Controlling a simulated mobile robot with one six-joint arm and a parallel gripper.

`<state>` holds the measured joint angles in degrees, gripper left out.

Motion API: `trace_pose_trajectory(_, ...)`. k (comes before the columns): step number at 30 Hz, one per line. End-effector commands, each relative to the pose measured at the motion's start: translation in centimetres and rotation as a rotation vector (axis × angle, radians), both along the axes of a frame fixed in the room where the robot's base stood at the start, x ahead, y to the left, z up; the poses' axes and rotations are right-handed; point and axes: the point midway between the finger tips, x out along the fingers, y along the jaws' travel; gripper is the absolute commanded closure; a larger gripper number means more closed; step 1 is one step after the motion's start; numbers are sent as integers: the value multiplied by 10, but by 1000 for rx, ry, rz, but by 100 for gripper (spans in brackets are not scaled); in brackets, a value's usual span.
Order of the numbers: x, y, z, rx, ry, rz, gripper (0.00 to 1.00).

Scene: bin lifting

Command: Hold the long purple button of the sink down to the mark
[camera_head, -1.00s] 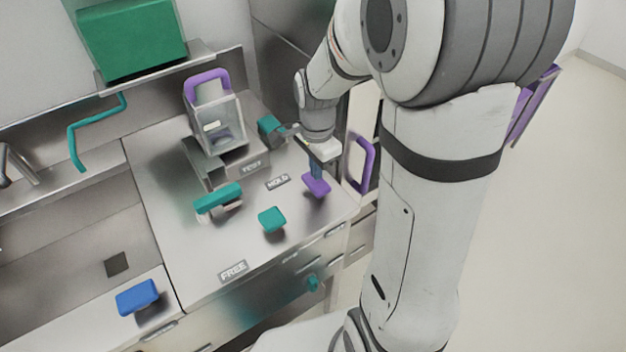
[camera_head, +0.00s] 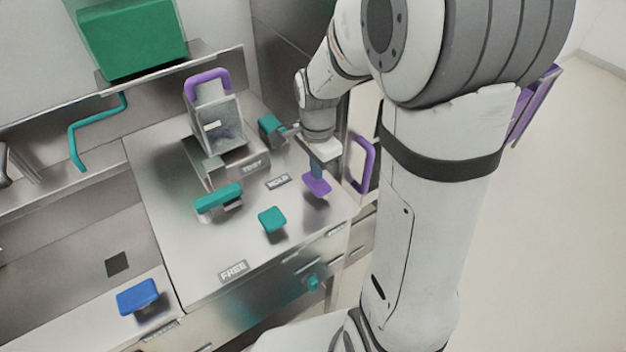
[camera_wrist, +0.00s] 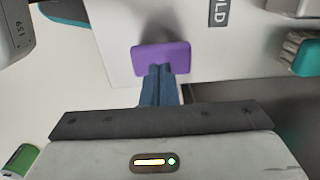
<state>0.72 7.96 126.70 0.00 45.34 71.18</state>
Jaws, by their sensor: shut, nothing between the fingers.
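The long purple button (camera_head: 317,187) stands at the right side of the steel counter, near the HOLD label (camera_head: 278,181). It also shows in the wrist view as a flat purple cap (camera_wrist: 160,55). My gripper (camera_head: 316,176) is shut and empty, with its blue fingers pointing down onto the button. In the wrist view the fingertips (camera_wrist: 160,70) overlap the near edge of the cap and appear to touch it. The button's stem and any mark on it are hidden below the cap.
A teal button (camera_head: 272,219) and a teal handle (camera_head: 218,197) stand left of the purple one. A clear bin with a purple handle (camera_head: 207,82) stands behind, near the TEST label (camera_head: 254,166). A purple door handle (camera_head: 367,165) is close on the right. The front counter by the FREE label (camera_head: 233,271) is clear.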

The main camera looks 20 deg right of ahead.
Motion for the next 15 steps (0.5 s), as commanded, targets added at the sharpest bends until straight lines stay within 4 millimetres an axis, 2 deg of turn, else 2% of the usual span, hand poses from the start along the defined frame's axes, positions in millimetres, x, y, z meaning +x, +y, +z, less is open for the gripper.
trace_pose_trajectory(15,0,0,-10,0,0,-1,100)
